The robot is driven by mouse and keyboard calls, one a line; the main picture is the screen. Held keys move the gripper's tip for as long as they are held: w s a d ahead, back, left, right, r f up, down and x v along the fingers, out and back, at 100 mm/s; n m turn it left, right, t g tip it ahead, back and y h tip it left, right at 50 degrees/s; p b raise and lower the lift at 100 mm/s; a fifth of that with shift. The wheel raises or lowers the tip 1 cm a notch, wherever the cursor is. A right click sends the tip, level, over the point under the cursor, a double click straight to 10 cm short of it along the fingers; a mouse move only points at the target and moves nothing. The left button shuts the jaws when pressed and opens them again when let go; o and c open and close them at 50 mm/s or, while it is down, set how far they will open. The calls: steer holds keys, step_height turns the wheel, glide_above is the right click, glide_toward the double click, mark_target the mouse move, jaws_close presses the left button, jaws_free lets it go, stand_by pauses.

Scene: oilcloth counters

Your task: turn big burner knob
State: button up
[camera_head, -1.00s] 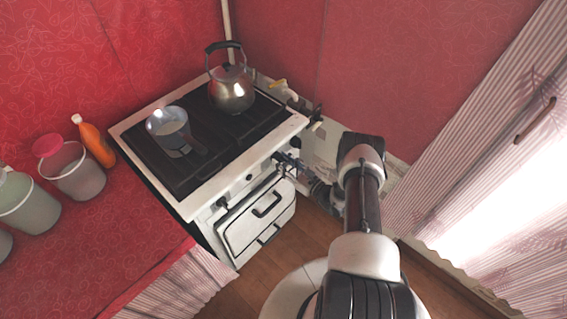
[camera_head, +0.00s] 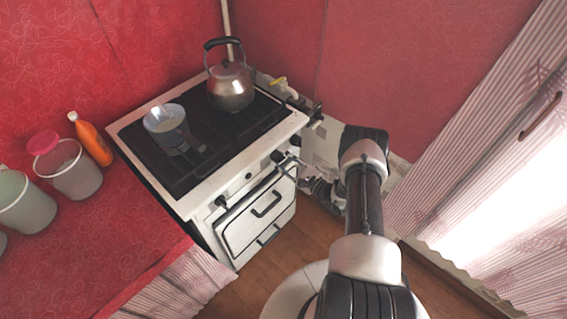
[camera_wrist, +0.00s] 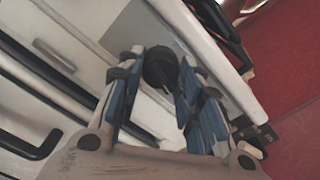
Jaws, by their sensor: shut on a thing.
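The white stove (camera_head: 213,205) has several round black knobs along its front panel. My gripper (camera_wrist: 163,58) is shut on a black knob (camera_wrist: 160,70) at the panel's right end, with one blue finger on each side of it. In the head view the gripper (camera_head: 284,159) reaches the stove's right front corner from the right, and this knob (camera_head: 277,156) is partly in view. Another knob (camera_head: 221,201) sits at the left end of the panel, and a small dark one (camera_head: 249,177) near the middle. The held knob's marking cannot be made out.
A metal kettle (camera_head: 231,86) and a small pan (camera_head: 163,119) stand on the dark stovetop. An oven door with a handle (camera_head: 266,204) lies below the knobs. An orange bottle (camera_head: 92,141) and buckets (camera_head: 68,171) stand on the red counter at left. Wood floor is in front.

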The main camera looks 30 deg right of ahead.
steer(key=shift+r+n+b, duration=0.2)
steer(key=shift+n+b, duration=2.25)
steer(key=shift+n, duration=7.85)
steer(key=o, duration=1.1)
steer(key=shift+c, duration=0.2)
steer(key=shift+d, duration=0.1)
steer(key=v, duration=1.2)
